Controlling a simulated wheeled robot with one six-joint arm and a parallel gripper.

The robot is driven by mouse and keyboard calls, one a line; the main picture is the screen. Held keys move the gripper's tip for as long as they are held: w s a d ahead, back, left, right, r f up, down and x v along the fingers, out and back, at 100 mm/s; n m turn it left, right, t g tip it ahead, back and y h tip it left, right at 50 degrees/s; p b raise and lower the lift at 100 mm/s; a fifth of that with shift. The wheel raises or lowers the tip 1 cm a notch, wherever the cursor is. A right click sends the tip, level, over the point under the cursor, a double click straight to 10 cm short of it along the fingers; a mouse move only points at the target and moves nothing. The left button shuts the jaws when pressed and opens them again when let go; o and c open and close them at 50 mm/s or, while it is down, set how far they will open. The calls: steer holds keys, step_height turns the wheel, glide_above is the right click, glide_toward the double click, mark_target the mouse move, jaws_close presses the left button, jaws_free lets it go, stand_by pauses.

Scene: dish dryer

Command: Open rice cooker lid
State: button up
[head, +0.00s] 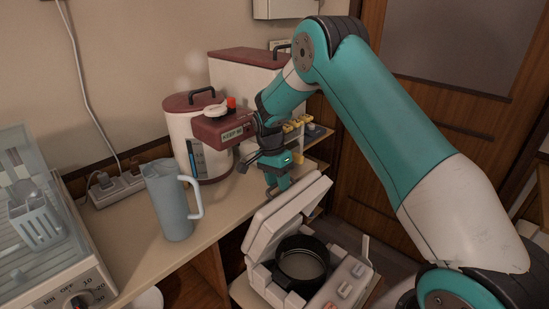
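The rice cooker (346,290) is a white appliance low down at the bottom middle of the head view. Its white lid (283,222) stands raised and tilted back to the left. The black inner pot (303,262) shows under it, open to view. My gripper (278,195) is teal and black and points down just above and behind the upper part of the lid. It appears very close to the lid, but I cannot tell whether it touches. Its fingertips are small and partly hidden, so how far apart they are is unclear.
A pale blue pitcher (169,205) stands on the wooden counter (222,215) left of my gripper. A dark-red-lidded white canister (181,125) stands behind. A dish dryer (75,280) is at the left edge. A power strip (116,189) lies by the wall.

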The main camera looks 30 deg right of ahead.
steer(key=v, duration=1.6)
steer(key=shift+b, duration=0.3)
steer(key=shift+w, duration=0.1)
steer(key=s+a+r+n+t+y, duration=0.1)
steer(key=s+a+r+n, duration=0.4)
steer(key=s, duration=0.3)
steer(key=s+a+r+n+t+y, duration=0.1)
steer(key=s+a+r+n, duration=0.1)
steer(key=s+a+n, duration=0.5)
steer(key=s+a+n+y, duration=0.1)
steer(key=s+n, duration=0.3)
steer(key=s, duration=0.6)
steer(key=s+a+f+n+y, duration=0.1)
steer(key=s+a+n, duration=0.3)
steer(key=s, duration=0.7)
steer(key=shift+a+n+y+p, duration=0.2)
steer(key=shift+n+y+p, duration=0.25)
steer(key=shift+n, duration=0.35)
